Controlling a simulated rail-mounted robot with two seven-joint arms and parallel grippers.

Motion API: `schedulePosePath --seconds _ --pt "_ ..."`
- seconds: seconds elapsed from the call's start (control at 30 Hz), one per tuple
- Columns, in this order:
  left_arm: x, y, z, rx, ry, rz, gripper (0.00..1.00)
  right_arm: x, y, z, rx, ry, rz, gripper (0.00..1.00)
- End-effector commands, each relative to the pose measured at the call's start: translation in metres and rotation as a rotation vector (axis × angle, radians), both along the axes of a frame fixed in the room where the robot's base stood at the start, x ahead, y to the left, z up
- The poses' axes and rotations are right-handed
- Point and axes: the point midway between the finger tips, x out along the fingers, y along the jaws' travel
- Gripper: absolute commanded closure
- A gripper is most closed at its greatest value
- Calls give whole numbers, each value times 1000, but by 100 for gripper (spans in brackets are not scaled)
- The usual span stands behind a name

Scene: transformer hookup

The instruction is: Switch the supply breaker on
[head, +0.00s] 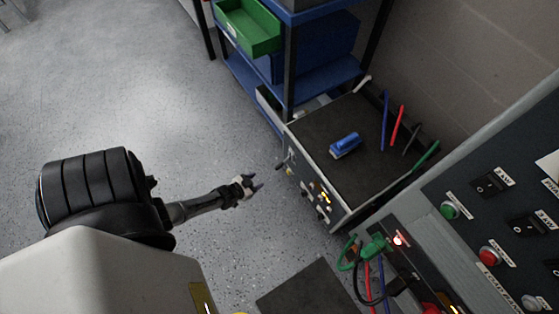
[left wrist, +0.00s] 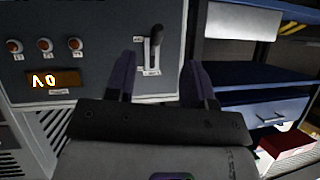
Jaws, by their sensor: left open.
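The supply breaker is a dark lever (left wrist: 156,36) on a pale slotted plate (left wrist: 148,58) on the grey front panel of a cabinet. In the left wrist view its handle is at the upper end of the slot. In the head view the cabinet's front panel (head: 312,188) is seen steeply from above and the lever is small. My left gripper (head: 252,186) is open and empty, a short way in front of this panel. In the left wrist view the lever appears between and beyond the fingertips (left wrist: 159,78), apparently without contact. My right gripper is not in view.
Three red-orange lamps (left wrist: 44,45) and a lit display (left wrist: 52,81) are left of the lever. A blue shelf (head: 330,78) stands behind. A switch panel (head: 470,190) is at right. The floor at left is clear.

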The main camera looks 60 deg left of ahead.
Motion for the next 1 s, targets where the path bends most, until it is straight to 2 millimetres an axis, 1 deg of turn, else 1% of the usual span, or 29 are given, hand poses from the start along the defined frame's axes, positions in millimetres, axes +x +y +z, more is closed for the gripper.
schedulePosePath --seconds 0.1,0.2,0.27,0.37,0.8,1.0 --pt "7 1 13 26 -85 -9 52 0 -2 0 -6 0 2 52" --pt "11 1 17 39 -121 -13 52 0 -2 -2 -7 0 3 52" --pt "16 2 17 43 -133 -15 52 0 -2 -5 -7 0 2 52" --pt "26 5 11 48 -134 -17 52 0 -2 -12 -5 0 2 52" --pt "97 23 -21 48 -130 -18 52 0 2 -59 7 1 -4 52" --pt "120 28 -29 47 -130 -17 52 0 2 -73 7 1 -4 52"
